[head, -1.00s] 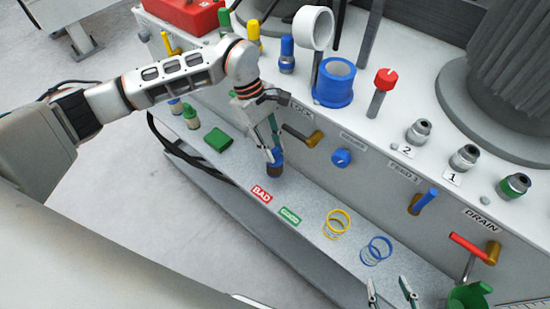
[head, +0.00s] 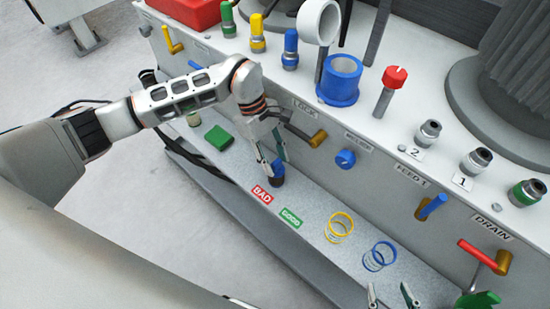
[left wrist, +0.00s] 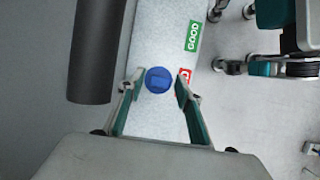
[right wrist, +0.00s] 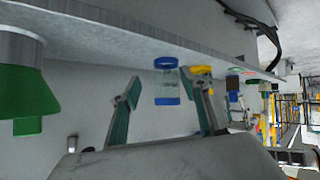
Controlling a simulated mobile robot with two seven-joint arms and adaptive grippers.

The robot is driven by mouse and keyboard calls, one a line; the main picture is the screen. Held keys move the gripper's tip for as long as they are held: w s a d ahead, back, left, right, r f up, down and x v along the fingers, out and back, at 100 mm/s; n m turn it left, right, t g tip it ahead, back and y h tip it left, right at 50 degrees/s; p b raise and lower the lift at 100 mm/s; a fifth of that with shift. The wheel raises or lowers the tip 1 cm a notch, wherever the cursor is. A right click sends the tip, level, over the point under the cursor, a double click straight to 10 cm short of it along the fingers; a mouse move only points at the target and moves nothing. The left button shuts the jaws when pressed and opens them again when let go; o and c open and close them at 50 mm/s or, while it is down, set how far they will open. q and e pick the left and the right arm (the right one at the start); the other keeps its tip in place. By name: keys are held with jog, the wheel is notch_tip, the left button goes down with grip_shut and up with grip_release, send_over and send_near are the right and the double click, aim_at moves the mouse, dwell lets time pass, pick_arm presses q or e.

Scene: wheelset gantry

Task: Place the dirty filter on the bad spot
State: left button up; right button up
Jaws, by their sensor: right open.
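The dirty filter (head: 277,173), with a blue cap and dark brown body, is on the grey shelf just behind the red BAD label (head: 262,194). My left gripper (head: 273,160) is above it with its fingers on either side. In the left wrist view the filter's round blue cap (left wrist: 158,80) lies between the open fingertips, with a gap on each side. The BAD label (left wrist: 185,76) there is partly hidden by the right finger. My right gripper (head: 390,297) is open and empty at the front edge of the head view.
A green GOOD label (head: 291,218) lies beside BAD. Clear cylinders with yellow rings (head: 340,227) and blue rings (head: 380,256) stand further right on the shelf (head: 318,254). A green block (head: 218,138) lies to the left. LOCK and DRAIN (head: 497,262) handles jut from the wall.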

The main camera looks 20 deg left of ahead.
jog(key=shift+s+f, duration=0.1)
jog(key=shift+f, duration=0.1)
jog(key=shift+w+d+r+p, duration=0.15)
jog(key=shift+w+r+p, duration=0.25)
jog(key=shift+r+p, duration=0.3)
jog(key=shift+s+d+f+p, duration=0.1)
jog(key=shift+s+f+p, duration=0.2)
jog(key=shift+f, duration=0.05)
jog(key=shift+s+f, duration=0.2)
pick_arm(q)
jog(key=v, duration=1.2)
pick_arm(e)
jog(key=shift+s+f, duration=0.1)
pick_arm(q)
jog(key=shift+r, duration=0.1)
jog(key=shift+s, duration=0.15)
pick_arm(e)
jog(key=shift+r, duration=0.25)
